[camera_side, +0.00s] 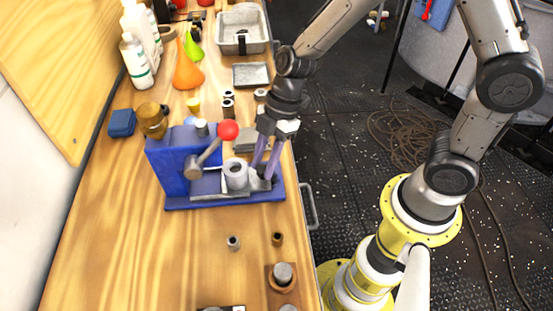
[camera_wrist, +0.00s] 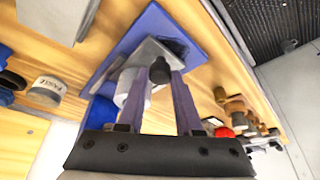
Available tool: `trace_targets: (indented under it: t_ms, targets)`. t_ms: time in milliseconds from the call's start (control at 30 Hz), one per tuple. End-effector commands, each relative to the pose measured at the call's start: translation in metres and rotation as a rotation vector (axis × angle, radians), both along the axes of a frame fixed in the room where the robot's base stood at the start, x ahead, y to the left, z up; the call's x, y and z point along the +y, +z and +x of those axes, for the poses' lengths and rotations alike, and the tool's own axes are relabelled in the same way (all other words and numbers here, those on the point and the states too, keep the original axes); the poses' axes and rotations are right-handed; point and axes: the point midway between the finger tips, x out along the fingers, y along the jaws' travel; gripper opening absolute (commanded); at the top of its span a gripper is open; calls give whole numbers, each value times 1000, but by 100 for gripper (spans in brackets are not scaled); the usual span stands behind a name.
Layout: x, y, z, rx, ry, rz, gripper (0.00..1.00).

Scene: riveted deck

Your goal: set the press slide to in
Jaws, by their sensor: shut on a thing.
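The press is a blue body (camera_side: 172,160) on a blue base plate (camera_side: 221,201) on the wooden bench. It has a lever with a red ball (camera_side: 228,130). A grey slide and a pale hollow cylinder (camera_side: 236,175) sit in front of the body; the cylinder also shows in the wrist view (camera_wrist: 131,88). My gripper (camera_side: 264,173) points down at the right end of the slide. Its purple fingers are shut on the slide's black knob (camera_wrist: 173,49), one on either side. The fingers partly hide the knob in the side view.
Small metal parts (camera_side: 233,243) and a square block with a peg (camera_side: 283,275) stand in front of the press. Metal trays (camera_side: 250,75), an orange funnel (camera_side: 187,70) and white bottles (camera_side: 137,60) are behind it. The bench's left front is clear.

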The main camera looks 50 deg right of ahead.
Motion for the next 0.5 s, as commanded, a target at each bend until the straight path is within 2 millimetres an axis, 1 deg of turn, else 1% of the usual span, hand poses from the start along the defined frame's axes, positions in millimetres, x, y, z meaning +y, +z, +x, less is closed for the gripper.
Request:
trace_targets:
  t_ms: [33, 200, 333, 500]
  targets:
    - [10, 1, 10, -7, 5, 1, 0]
    - [30, 1, 31, -8, 0, 2, 0]
    - [37, 1, 37, -8, -2, 1, 0]
    - [38, 2, 39, -10, -5, 3, 0]
